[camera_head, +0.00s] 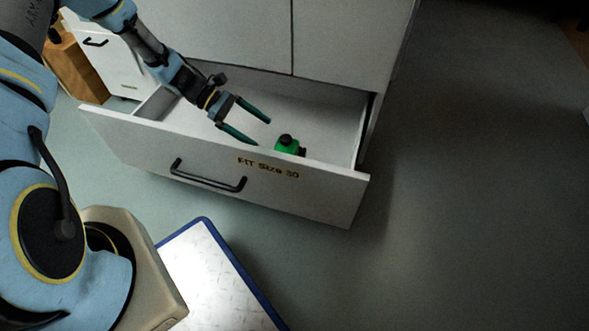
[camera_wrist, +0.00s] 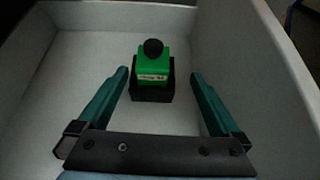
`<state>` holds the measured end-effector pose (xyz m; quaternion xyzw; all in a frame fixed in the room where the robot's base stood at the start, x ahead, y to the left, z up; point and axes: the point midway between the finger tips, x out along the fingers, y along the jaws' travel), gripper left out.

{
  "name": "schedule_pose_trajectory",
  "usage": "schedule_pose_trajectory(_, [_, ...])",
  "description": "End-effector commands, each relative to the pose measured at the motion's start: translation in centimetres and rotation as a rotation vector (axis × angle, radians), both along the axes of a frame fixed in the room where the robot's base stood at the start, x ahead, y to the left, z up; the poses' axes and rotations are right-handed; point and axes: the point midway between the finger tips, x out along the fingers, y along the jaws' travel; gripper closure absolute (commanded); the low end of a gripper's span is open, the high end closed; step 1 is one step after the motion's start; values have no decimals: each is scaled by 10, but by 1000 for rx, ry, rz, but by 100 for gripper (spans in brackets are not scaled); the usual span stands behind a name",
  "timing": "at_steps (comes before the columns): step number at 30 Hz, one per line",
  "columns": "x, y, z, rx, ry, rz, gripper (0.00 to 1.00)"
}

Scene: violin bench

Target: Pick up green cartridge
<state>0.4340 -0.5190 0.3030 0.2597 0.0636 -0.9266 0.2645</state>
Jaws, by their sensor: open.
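The green cartridge (camera_head: 288,145) stands inside an open white drawer (camera_head: 140,133), partly hidden behind the drawer's front panel in the head view. In the wrist view the green cartridge (camera_wrist: 153,69) has a black knob on top, a pale label on its face and a black base. My gripper (camera_head: 263,132) is open and empty, inside the drawer and to the left of the cartridge in the head view. In the wrist view my gripper (camera_wrist: 160,75) has its two dark green fingers spread wide, with the cartridge ahead between the lines of the fingers, apart from both.
The drawer front carries a black handle (camera_head: 207,176) and a size label. The drawer walls (camera_wrist: 237,50) rise around the gripper. A white cabinet (camera_head: 345,40) stands above and behind. A blue-edged metal plate (camera_head: 215,280) lies in front. The floor at right is clear.

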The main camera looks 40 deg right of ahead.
Motion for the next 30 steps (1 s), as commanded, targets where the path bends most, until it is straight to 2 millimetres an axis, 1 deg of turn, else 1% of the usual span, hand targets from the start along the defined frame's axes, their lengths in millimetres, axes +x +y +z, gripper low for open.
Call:
schedule_pose_trajectory(1, [-3, -4, -14, -2, 20, 8, 0])
schedule_pose_trajectory(3, [-5, -9, -19, -4, 37, 16, 0])
schedule_pose_trajectory(8, [-15, -17, -26, -6, 50, 20, 0])
schedule_pose_trajectory(15, [-42, -34, -44, -6, 47, 18, 0])
schedule_pose_trajectory(23, [-56, -45, -53, -5, 47, 18, 0])
schedule_pose_trajectory(30, [-79, -64, -70, -5, 47, 18, 0])
